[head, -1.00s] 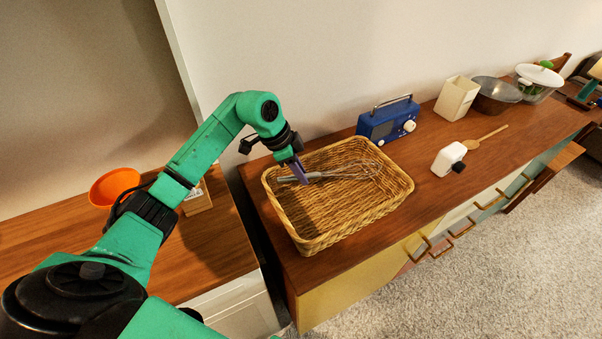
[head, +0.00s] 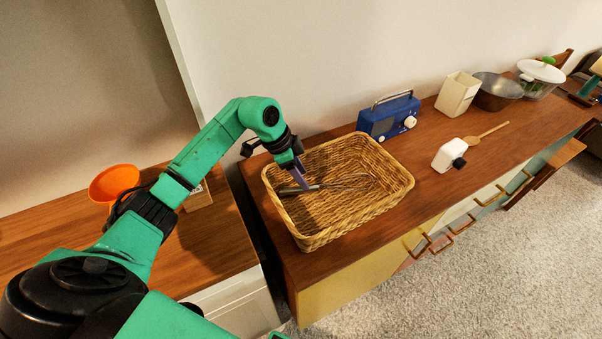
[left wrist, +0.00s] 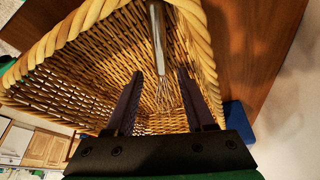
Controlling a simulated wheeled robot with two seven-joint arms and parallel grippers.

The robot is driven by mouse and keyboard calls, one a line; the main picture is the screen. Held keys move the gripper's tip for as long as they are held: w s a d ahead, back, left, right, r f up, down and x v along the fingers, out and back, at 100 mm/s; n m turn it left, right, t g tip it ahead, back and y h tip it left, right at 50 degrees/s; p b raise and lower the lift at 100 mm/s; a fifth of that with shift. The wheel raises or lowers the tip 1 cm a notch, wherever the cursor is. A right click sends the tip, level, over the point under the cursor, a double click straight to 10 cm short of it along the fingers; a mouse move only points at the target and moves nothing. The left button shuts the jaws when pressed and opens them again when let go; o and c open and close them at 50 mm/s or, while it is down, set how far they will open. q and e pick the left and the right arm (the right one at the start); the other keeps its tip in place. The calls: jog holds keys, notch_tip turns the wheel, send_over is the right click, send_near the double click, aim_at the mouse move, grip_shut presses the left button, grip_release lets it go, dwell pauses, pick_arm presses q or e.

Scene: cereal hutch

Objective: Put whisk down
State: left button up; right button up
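The whisk (head: 345,186) has a grey metal handle and thin wire loops. It lies low inside the wicker basket (head: 353,219), its handle toward the left side and its wires toward the right. In the left wrist view the whisk (left wrist: 155,38) runs between and beyond the fingers, with the basket (left wrist: 72,28) woven wall around it. My left gripper (head: 300,184) reaches down into the basket over the handle. In the left wrist view its fingers (left wrist: 160,74) stand apart, with gaps on both sides of the whisk. My right gripper is not in view.
A blue radio (head: 388,116) stands behind the basket. A white bottle with a black cap (head: 447,156), a wooden spoon (head: 487,135), a cream container (head: 458,94) and a metal bowl (head: 497,91) are to the right. An orange bowl (head: 113,184) sits on the left counter.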

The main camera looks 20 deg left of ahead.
pick_arm(q)
jog(key=shift+r, duration=0.1)
jog(key=b+v, duration=0.1)
jog(key=v, duration=1.2)
jog(key=shift+w+d, duration=0.1)
